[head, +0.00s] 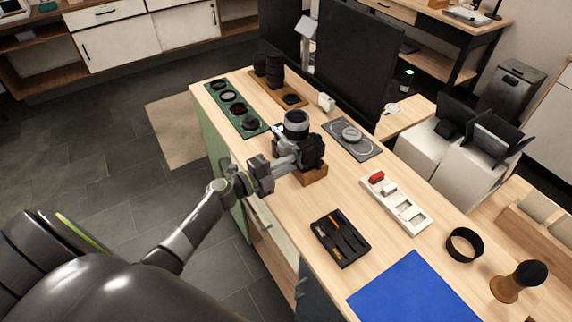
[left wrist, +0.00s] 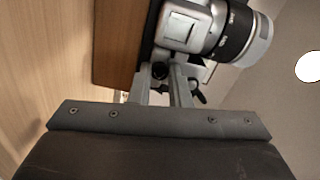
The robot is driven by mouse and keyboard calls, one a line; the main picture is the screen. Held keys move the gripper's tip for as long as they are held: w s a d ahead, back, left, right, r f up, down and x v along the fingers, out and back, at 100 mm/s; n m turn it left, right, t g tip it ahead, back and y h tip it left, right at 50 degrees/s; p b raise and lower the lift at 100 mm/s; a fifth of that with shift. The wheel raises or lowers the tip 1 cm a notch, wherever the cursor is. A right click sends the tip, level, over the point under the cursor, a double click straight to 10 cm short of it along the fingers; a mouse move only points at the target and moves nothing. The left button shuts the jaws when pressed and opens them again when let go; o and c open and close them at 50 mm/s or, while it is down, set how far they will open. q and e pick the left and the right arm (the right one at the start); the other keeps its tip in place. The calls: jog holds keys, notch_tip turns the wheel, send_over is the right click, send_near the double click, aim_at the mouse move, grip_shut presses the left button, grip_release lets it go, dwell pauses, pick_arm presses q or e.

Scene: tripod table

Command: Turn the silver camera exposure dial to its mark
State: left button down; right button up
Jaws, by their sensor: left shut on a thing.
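My left gripper (head: 284,163) reaches the camera's near side. In the left wrist view its two fingers (left wrist: 162,78) are close together around a small dark round knob (left wrist: 160,70), which I take for the exposure dial. The fingers cover much of it, and no mark is readable. My right gripper is not in view.
A grey plate with a round silver piece (head: 351,134) lies right of the camera. A green tray (head: 247,131), a black tool tray (head: 340,238), a white slotted tray (head: 409,210) and a blue mat (head: 412,292) surround it. A dark monitor (head: 352,70) stands behind.

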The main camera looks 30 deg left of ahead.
pick_arm(q)
jog(key=c, duration=1.6)
grip_release()
jog(key=shift+b+v, duration=2.5)
jog(key=shift+v, duration=6.2)
jog(key=shift+a, duration=0.1)
